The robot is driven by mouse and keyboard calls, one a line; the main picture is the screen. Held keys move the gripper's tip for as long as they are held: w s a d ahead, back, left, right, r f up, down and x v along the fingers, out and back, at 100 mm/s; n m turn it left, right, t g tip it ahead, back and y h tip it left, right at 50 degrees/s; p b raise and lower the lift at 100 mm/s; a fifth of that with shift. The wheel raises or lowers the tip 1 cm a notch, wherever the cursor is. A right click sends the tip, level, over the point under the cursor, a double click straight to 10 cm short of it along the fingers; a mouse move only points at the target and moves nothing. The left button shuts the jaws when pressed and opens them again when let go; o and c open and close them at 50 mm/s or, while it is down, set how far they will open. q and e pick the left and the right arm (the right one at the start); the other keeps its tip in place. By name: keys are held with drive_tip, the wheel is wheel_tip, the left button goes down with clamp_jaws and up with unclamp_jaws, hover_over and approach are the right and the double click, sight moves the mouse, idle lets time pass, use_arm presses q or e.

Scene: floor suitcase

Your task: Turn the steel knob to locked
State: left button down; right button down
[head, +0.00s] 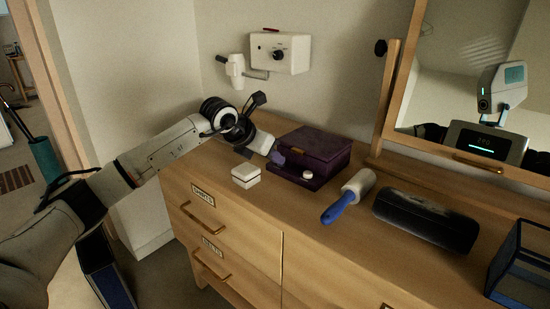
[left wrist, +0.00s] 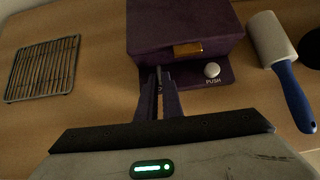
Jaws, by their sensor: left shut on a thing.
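A dark purple box (head: 315,146) with a closed lid stands on the wooden dresser. It also shows in the left wrist view (left wrist: 185,25), with a gold clasp (left wrist: 188,49) and a white button (left wrist: 212,70) marked PUSH on its front ledge. My left gripper (head: 277,157) reaches the left part of that ledge. In the left wrist view its fingers (left wrist: 160,76) are close together, shut at the ledge left of the button. The steel knob itself is hidden between the fingertips, so its setting cannot be read. My right gripper is not in view.
A blue-handled roller (head: 348,196) and a black case (head: 426,219) lie to the right. A wire rack (left wrist: 43,68) lies to the left. A white wall unit (head: 280,52) with a black dial hangs behind.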

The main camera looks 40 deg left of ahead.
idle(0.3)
use_arm(q)
drive_tip(key=c, duration=1.9)
unclamp_jaws()
drive_tip(key=v, duration=1)
drive_tip(key=shift+s+r+b, duration=0.1)
drive_tip(key=shift+r+b, duration=0.1)
drive_tip(key=shift+b, duration=0.15)
